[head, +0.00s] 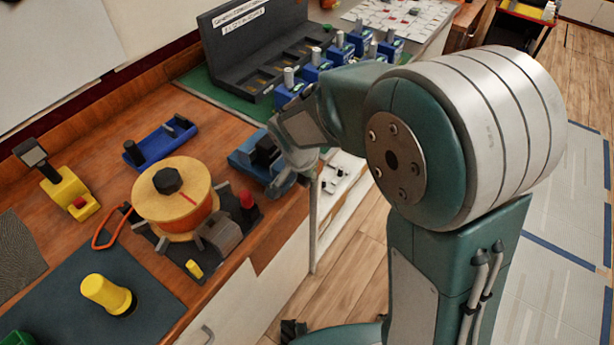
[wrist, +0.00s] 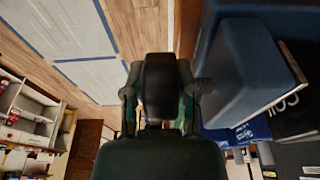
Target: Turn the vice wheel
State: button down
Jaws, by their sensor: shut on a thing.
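A blue vice (head: 246,154) with a dark block on top sits at the bench's front edge in the head view. My gripper (head: 290,178) is at its front right side, beyond the edge. In the wrist view my gripper (wrist: 161,95) has one finger on each side of a dark, rounded piece (wrist: 160,85), which looks like part of the vice wheel, and is shut on it. The rest of the wheel is hidden behind my gripper and arm. A large blue body (wrist: 245,80), probably the vice, fills the right of the wrist view.
A round wooden drum (head: 172,195) with a black knob stands left of the vice, beside a red knob (head: 247,199). A blue slide fixture (head: 160,142) lies behind. Several blue breakers (head: 313,68) stand to the right on a green mat. Open floor (head: 355,260) lies before the bench.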

jog(key=t+h, duration=0.3)
jog(key=t, duration=0.1)
jog(key=shift+a, duration=0.1)
jog(key=shift+w+f+t+h, duration=0.1)
jog(key=shift+t+h, duration=1.2)
jog(key=shift+t, duration=0.3)
